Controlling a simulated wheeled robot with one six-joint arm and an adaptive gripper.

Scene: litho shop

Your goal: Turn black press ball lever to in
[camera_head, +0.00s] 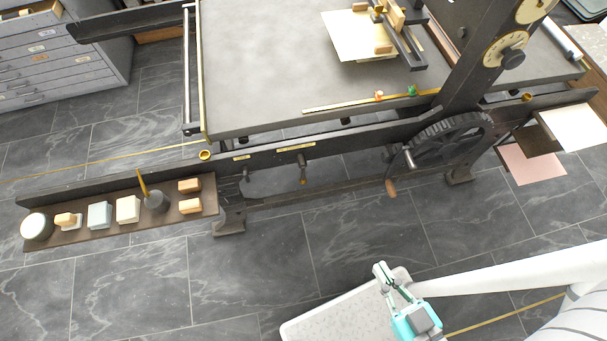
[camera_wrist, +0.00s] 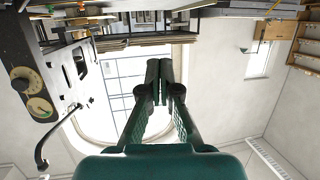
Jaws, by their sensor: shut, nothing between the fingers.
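The black press (camera_head: 330,150) stands across the middle of the head view. Two small levers hang on its near side rail: a dark one (camera_head: 245,175) on the left, and one with a brownish end (camera_head: 303,172) to its right. Both hang roughly downward; they are too small to tell their exact setting. My gripper (camera_head: 381,268) is in front of the press, over the pale base and well apart from both levers. In the wrist view my gripper (camera_wrist: 160,68) has its green fingers together and empty, with neither lever clearly visible.
A gear wheel with a wooden-handled crank (camera_head: 391,187) sits right on the press. A side shelf (camera_head: 100,232) holds blocks and a pot. Grey drawers (camera_head: 65,70) stand far left. Pink and white sheets (camera_head: 530,165) lie right. Dark tiled floor before the press is clear.

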